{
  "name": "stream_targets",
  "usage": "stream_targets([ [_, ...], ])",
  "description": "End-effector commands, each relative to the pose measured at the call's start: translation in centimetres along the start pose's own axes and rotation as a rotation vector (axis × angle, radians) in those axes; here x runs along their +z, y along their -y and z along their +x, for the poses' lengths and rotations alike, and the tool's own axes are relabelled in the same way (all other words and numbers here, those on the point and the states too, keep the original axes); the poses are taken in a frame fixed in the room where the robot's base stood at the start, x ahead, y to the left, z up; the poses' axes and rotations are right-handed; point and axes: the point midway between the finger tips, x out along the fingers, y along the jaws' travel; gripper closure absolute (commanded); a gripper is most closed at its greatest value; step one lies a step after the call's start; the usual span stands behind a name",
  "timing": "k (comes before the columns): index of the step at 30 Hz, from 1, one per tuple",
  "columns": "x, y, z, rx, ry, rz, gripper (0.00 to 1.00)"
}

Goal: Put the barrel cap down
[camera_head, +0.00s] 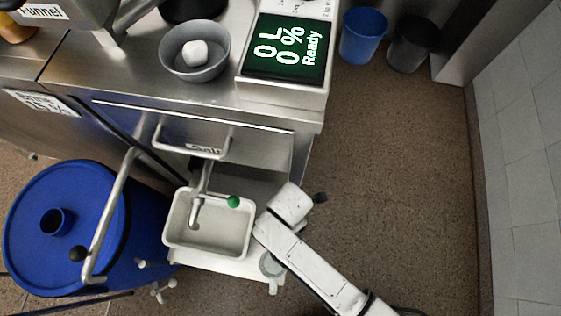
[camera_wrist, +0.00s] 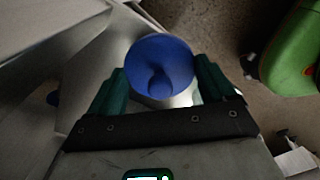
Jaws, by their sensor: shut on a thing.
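In the wrist view, the blue round barrel cap (camera_wrist: 162,65) sits between the two green fingers of my gripper (camera_wrist: 160,84), which is shut on it. A pale metal surface lies behind the cap; I cannot tell how far below it is. In the head view, my white arm reaches in from the lower right, and the gripper and cap are hidden behind it. The blue barrel (camera_head: 95,205) stands at the lower left, with a round dark opening in a raised neck (camera_head: 56,222) on its top.
A small white sink (camera_head: 182,238) with a green-knobbed tap is beside my arm. A grey bowl (camera_head: 180,66) holding a white lump and a scale display (camera_head: 288,48) stand on the steel counter. The brown floor at right is clear.

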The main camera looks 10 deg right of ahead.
Motion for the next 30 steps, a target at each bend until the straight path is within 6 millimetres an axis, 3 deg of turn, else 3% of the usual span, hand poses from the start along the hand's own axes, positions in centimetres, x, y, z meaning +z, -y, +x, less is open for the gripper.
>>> stream_targets([
  [9, -2.2, -2.3, 0.1, 0.001, -0.001, -0.002, 0.47],
  [15, -2.0, -1.9, 3.3, -0.001, -0.001, 0.001, 0.47],
  [28, -2.0, -1.9, 3.8, -0.001, -0.001, 0.001, 0.47],
  [29, -2.0, -1.9, 3.8, -0.001, -0.001, 0.001, 0.15],
  [30, -2.0, -1.9, 3.7, -0.001, -0.001, 0.001, 0.11],
])
